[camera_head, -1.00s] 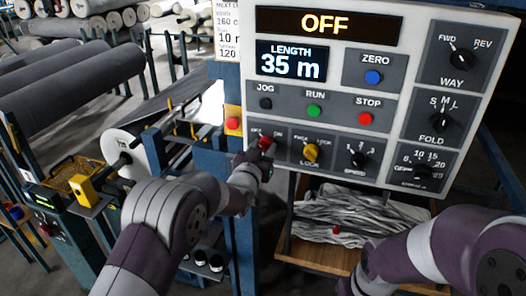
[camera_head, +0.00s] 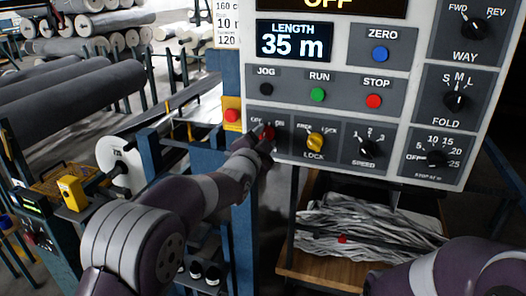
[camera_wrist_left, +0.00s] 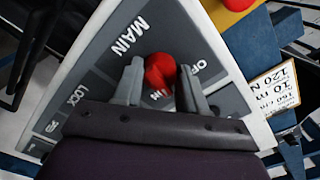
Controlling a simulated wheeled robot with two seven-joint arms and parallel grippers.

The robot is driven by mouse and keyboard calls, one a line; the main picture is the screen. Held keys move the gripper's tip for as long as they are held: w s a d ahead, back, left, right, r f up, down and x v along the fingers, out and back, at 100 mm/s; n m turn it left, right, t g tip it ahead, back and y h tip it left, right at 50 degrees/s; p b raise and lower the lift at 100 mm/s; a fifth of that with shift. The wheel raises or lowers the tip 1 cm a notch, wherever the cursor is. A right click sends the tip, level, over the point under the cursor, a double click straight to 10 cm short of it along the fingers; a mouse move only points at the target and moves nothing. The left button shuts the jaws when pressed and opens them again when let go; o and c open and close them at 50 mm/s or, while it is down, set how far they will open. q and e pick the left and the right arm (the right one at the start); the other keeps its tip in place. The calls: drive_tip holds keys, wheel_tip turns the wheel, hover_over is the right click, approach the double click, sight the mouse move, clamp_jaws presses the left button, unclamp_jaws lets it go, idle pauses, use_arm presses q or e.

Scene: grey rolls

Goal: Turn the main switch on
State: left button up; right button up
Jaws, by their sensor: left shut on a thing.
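The main switch is a red knob on the grey control panel (camera_head: 390,185), at the left end of its lower row. In the head view the knob (camera_head: 269,131) is partly hidden by my left gripper (camera_head: 262,140). In the left wrist view the red knob (camera_wrist_left: 160,72) sits between the two grey fingers of my left gripper (camera_wrist_left: 160,88), which is shut on it. The MAIN label and OFF lettering show beside it. The knob's exact angle is hard to tell. The display (camera_head: 330,5) reads OFF, partly cut off. My right arm shows at lower right; its gripper is out of view.
The yellow lock knob (camera_head: 315,142) is close right of the main switch, then the speed knob (camera_head: 369,148). A red button on a yellow box (camera_head: 232,115) is close on the left. Below the panel is a wooden bin (camera_head: 320,270) of grey scraps.

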use_arm(q)
drive_tip(key=m+b, duration=0.3)
drive_tip(key=shift+f+m, duration=0.3)
drive_tip(key=shift+r+m+b, duration=0.15)
drive_tip(key=shift+m+b, duration=0.8)
drive_tip(key=shift+b, duration=0.05)
drive_tip(key=shift+r+m+b, duration=0.1)
drive_tip(key=shift+m+b, duration=0.85)
drive_tip(key=o, duration=1)
drive_tip(key=shift+o, duration=0.2)
drive_tip(key=shift+s, duration=0.1)
drive_tip(key=b+v, duration=0.3)
drive_tip(key=v, duration=0.9)
drive_tip(key=shift+s, duration=0.25)
drive_tip(key=shift+a+r, duration=0.1)
